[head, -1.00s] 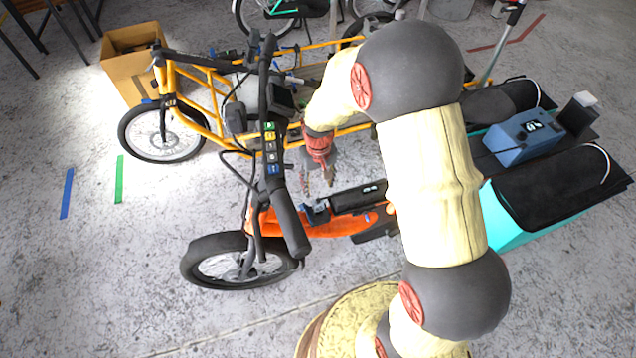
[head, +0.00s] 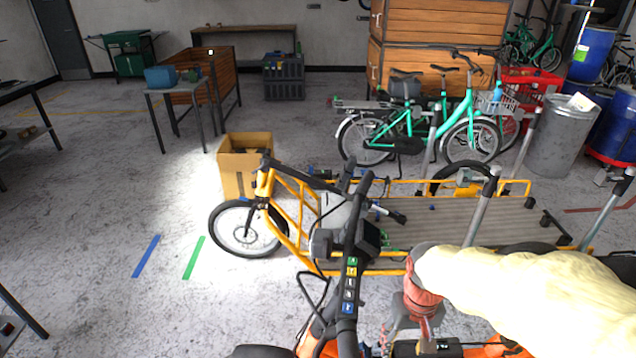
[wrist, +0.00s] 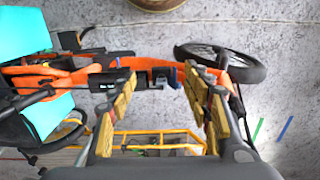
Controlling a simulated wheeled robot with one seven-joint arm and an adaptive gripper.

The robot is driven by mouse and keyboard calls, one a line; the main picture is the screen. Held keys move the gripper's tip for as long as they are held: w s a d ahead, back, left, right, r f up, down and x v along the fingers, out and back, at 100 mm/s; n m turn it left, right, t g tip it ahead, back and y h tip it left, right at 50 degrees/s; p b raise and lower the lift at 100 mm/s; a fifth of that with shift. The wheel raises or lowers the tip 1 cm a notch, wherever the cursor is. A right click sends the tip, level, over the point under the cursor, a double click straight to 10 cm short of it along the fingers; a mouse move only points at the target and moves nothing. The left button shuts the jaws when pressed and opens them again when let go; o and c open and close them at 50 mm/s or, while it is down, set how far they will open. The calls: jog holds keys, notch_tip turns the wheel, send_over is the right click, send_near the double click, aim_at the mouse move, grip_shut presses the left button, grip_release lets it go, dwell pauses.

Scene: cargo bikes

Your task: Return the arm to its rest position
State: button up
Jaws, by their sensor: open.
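My gripper shows at the bottom of the head view (head: 424,326) and in the wrist view (wrist: 160,78). It is open, with its two fingers apart and nothing held between them. My cream-coloured arm reaches in from the lower right of the head view. The gripper hangs over the orange cargo bike (head: 318,338), just right of its black handlebar (head: 352,268). In the wrist view the orange frame (wrist: 60,80) lies beyond the fingertips, with a dark front wheel (wrist: 235,63) to the right. I cannot tell the exact gap to the frame.
A yellow cargo bike (head: 290,215) with a flat wooden deck (head: 465,222) stands just behind. A cardboard box (head: 238,172) is by its front wheel. Teal bikes (head: 408,128) and a metal bin (head: 562,135) stand further back.

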jog(key=s+r+t, duration=0.2)
jog(key=s+r, duration=0.2)
jog(key=r, duration=0.5)
jog(key=s+r+t+p, duration=0.1)
jog(key=s+r+t, duration=0.2)
jog(key=r, duration=0.6)
jog(key=shift+s+t, duration=0.3)
jog(key=shift+s, duration=0.55)
jog(key=shift+c, duration=1.1)
